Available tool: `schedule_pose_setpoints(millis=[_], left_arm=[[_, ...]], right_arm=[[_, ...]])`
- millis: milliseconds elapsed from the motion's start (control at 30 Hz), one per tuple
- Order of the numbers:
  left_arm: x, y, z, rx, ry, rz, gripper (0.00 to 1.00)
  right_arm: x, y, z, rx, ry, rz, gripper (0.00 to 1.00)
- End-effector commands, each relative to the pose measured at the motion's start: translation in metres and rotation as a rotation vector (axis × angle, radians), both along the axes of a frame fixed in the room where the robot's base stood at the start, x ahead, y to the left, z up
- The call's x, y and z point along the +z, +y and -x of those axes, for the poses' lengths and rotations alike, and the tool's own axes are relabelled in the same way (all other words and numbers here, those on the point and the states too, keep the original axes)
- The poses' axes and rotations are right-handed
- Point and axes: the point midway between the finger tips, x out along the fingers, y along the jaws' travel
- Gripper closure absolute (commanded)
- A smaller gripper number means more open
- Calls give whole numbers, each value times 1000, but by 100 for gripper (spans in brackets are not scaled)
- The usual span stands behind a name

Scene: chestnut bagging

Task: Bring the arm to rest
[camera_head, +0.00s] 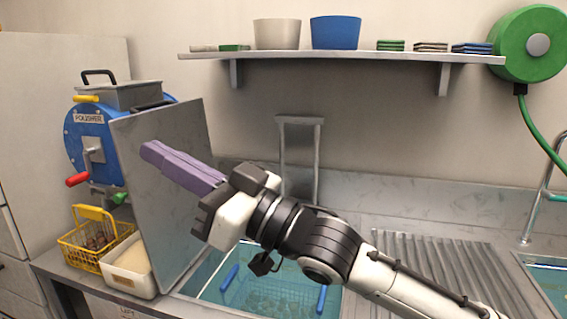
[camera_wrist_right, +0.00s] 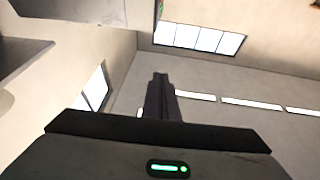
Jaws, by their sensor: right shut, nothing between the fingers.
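My right gripper (camera_head: 150,150) has long purple fingers, closed together with nothing between them. It points up and to the left in the head view, in front of a grey metal panel (camera_head: 185,120) beside the blue polisher. My right arm reaches in from the lower right, above the sink. In the right wrist view the shut fingers (camera_wrist_right: 160,85) point up, with only walls, ceiling and lights beyond them. My left gripper is not in either view.
The blue polisher (camera_head: 80,150), a yellow basket (camera_head: 95,255) with brown contents and a white bin (camera_head: 130,283) stand at the left. A sink (camera_head: 210,285) with a blue-handled basket lies below my arm. A shelf (camera_head: 340,57) with containers spans the wall.

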Motion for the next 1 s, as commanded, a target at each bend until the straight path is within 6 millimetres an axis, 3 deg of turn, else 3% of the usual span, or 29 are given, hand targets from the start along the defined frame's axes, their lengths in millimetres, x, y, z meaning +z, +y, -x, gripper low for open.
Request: schedule_pose_setpoints(millis=[267,467,633,767,900,1000], left_arm=[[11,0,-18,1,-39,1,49],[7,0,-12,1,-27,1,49],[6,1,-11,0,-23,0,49],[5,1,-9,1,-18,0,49],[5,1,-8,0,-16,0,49],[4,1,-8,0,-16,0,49]], right_arm=[[-55,-15,-8,-107,102,57,100],[-124,-46,-15,-247,235,148,100],[-216,-103,-11,-423,416,298,100],[-293,-159,10,-552,580,450,100],[-368,-223,53,-663,764,632,100],[-410,-264,93,-719,886,756,100]])
